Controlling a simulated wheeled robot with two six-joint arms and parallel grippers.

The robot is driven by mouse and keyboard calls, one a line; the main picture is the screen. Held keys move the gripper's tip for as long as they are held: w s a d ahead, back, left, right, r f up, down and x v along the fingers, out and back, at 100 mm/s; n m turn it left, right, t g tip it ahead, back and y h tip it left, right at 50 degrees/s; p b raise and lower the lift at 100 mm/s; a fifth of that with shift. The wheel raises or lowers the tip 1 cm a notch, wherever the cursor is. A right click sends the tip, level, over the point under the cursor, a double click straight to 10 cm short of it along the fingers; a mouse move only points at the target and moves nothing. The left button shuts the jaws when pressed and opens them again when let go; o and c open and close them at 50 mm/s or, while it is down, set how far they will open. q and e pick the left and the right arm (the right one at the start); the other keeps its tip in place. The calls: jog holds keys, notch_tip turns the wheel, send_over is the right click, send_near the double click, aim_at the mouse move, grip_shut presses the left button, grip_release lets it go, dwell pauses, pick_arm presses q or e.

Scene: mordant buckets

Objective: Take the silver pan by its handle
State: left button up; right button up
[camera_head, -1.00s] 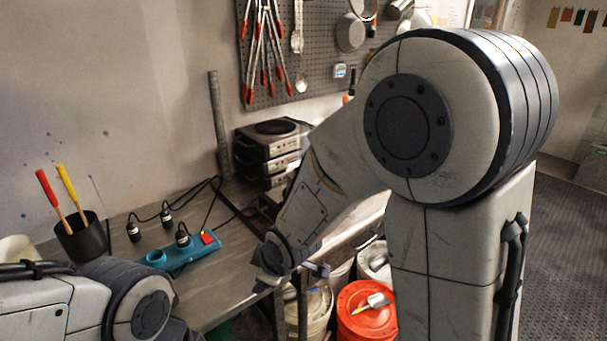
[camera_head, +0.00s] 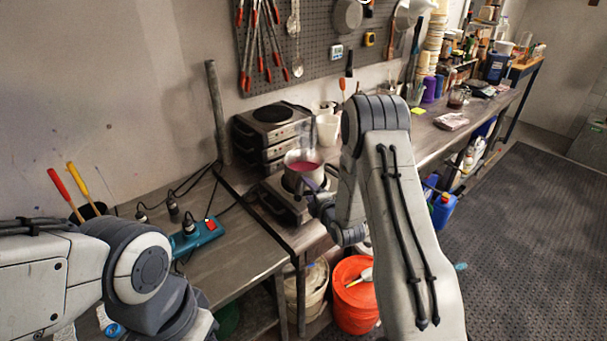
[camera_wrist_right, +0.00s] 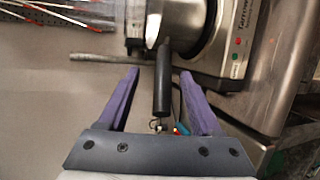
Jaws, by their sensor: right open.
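The silver pan (camera_head: 294,181) sits on the front hotplate (camera_head: 275,202) on the bench and holds pink-purple liquid. In the right wrist view the pan's metal side (camera_wrist_right: 184,22) is at the top. Its black handle (camera_wrist_right: 162,88) points down into the space between my two purple fingers. My right gripper (camera_wrist_right: 160,76) is open, with one finger on each side of the handle and a gap visible on both sides. In the head view my right gripper (camera_head: 312,192) is small and dark beside the pan. My left arm enters at lower left; its gripper is out of view.
Stacked hotplates (camera_head: 268,135) stand behind the pan, with white pitchers (camera_head: 328,130) beside them. A blue power strip (camera_head: 196,238) with cables lies on the left bench. An orange bucket (camera_head: 352,300) stands below. Tongs hang on the pegboard (camera_head: 325,20).

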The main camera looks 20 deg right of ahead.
aim_at(301, 183)
jog(key=shift+w+f, duration=0.1)
jog(key=shift+w, duration=0.3)
jog(key=p+x, duration=0.2)
jog(key=x, duration=0.1)
jog(key=p+x, duration=0.1)
jog(key=shift+w+a+f, duration=0.1)
jog(key=shift+a+f, duration=0.15)
jog(key=shift+a, duration=0.1)
jog(key=shift+w+f, duration=0.25)
jog(key=shift+w, duration=0.2)
grip_shut()
jog(key=shift+w+r, duration=0.1)
jog(key=shift+r, duration=0.1)
